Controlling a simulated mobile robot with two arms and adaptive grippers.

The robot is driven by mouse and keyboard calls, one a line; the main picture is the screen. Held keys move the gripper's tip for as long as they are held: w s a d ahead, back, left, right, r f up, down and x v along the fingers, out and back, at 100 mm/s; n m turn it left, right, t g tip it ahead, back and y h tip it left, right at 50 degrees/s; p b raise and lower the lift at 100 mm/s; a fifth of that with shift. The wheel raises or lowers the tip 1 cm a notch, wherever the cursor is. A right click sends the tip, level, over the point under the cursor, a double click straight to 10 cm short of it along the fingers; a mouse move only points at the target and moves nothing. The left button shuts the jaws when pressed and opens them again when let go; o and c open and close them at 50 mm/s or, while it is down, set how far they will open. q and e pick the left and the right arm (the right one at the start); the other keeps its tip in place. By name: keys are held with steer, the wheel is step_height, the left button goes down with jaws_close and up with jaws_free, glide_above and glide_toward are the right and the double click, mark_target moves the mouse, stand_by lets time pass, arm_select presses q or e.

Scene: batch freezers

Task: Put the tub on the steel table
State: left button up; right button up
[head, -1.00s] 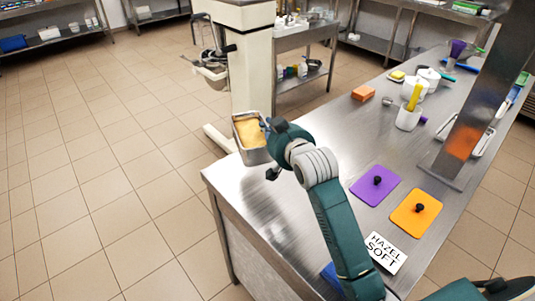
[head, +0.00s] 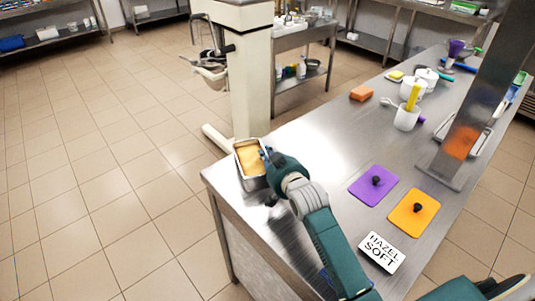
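The tub (head: 252,181) is a steel rectangular pan filled with a yellow-orange mass. It is upright over the left far corner of the steel table (head: 310,150). I cannot tell whether its base touches the tabletop.
Purple (head: 374,186) and orange (head: 413,212) lids and a HAZEL SOFT card (head: 381,252) lie on the table right of my arm. The middle tabletop is clear.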

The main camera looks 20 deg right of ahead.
steer(key=o, duration=0.4)
steer(key=shift+s, duration=0.1)
steer(key=b+v, duration=0.1)
steer(key=v, duration=1.1)
steer(key=shift+r, duration=0.1)
